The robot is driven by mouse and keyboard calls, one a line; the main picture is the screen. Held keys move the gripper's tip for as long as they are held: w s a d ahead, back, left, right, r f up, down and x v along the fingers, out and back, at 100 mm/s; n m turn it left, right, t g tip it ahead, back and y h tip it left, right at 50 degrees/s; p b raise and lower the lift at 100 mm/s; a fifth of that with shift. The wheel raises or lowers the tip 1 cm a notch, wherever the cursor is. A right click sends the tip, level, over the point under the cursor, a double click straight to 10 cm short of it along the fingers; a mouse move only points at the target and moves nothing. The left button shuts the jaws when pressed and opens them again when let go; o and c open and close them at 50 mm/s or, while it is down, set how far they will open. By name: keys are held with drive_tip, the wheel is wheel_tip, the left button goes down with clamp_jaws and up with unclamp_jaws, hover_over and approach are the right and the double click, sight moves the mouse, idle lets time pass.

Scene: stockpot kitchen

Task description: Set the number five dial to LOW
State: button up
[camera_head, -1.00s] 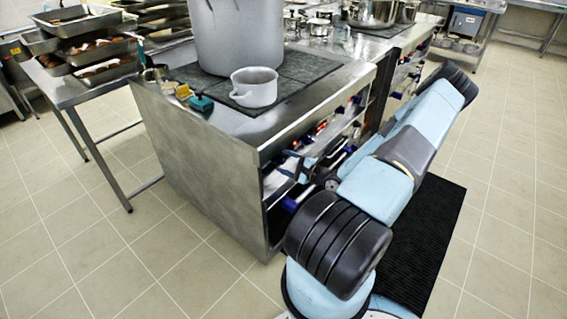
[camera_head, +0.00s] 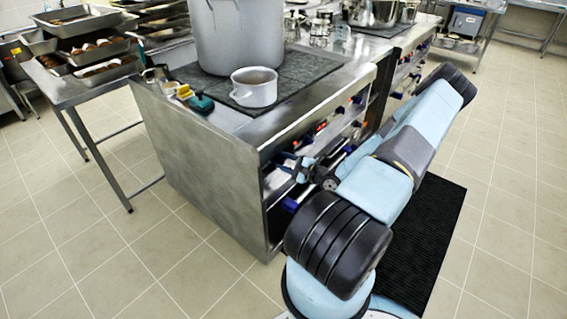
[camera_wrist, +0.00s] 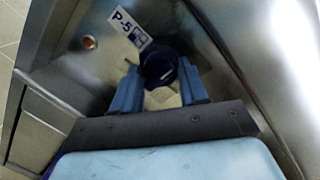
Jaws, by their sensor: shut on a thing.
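The number five dial (camera_wrist: 158,62) is a dark blue knob on the steel stove front in the wrist view. A white plate marked P-5 (camera_wrist: 130,28) sits just above it. My gripper (camera_wrist: 158,70) has its two blue fingers on either side of the knob and is shut on it. The fingers and the steep angle partly hide the knob, and I cannot read its setting. In the head view my gripper (camera_head: 299,168) is at the stove's front near its left end, and the dial is too small to make out there.
A small orange-red lamp (camera_wrist: 88,42) is left of the plate. On the stove top stand a large stockpot (camera_head: 238,40) and a smaller pot (camera_head: 254,87). A black mat (camera_head: 425,240) lies on the floor in front. The tiled floor at right is clear.

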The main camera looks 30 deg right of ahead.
drive_tip(key=shift+a+f, duration=0.1)
drive_tip(key=shift+a, duration=0.05)
drive_tip(key=shift+m, duration=0.3)
drive_tip(key=m, duration=0.5)
drive_tip(key=shift+s+f+m+t, duration=0.1)
drive_tip(key=shift+f+m+t, duration=0.05)
drive_tip(key=shift+m+t, duration=0.2)
drive_tip(key=m, duration=0.5)
drive_tip(key=shift+t, duration=0.35)
drive_tip(key=m+h, duration=0.1)
drive_tip(key=m, duration=0.5)
drive_tip(key=shift+t, duration=0.4)
drive_tip(key=m+h, duration=0.1)
drive_tip(key=m, duration=0.5)
drive_tip(key=shift+m+h, duration=0.3)
drive_tip(key=shift+m, duration=0.05)
